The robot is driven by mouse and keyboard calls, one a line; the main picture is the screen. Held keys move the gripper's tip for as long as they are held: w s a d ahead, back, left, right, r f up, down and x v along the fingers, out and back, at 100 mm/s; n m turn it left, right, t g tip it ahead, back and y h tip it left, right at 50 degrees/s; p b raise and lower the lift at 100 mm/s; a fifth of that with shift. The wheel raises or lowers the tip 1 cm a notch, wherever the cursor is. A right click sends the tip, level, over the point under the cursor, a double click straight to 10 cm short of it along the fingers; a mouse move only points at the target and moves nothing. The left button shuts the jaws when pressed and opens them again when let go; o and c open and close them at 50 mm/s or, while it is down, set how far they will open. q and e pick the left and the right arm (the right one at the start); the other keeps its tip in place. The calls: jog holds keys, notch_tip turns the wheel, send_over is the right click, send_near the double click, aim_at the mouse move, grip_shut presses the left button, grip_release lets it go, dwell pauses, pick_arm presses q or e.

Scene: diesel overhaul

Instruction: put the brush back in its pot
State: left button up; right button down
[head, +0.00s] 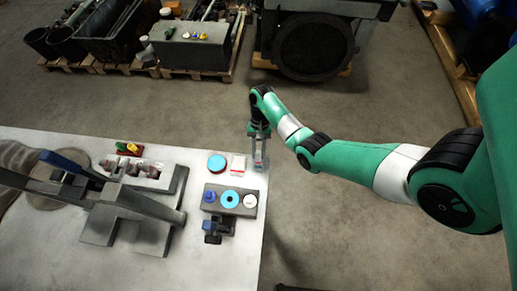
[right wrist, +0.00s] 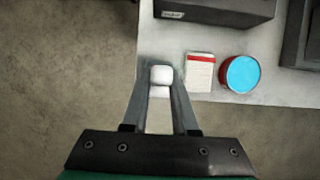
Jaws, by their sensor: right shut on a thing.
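My right gripper (head: 260,162) is above the right edge of the bench, pointing down. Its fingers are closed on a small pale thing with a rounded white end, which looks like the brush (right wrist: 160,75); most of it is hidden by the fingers. It also shows in the right wrist view (right wrist: 160,88). A round red tin with a light blue top (head: 217,163) stands on the bench left of the gripper, and shows in the right wrist view (right wrist: 240,74). I cannot tell for sure that this is the pot. My left gripper is out of view.
A white card with a red band (head: 238,164) lies between tin and gripper. A grey block (head: 230,201) holds blue, light blue and white round pieces. A large grey fixture (head: 130,215) fills the bench's left. Open floor (head: 340,230) lies right of the bench.

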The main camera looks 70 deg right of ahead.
jog(key=shift+f+b, duration=0.6)
jog(key=shift+f, duration=0.15)
jog(key=c, duration=0.6)
grip_release()
jog(key=shift+r, duration=0.1)
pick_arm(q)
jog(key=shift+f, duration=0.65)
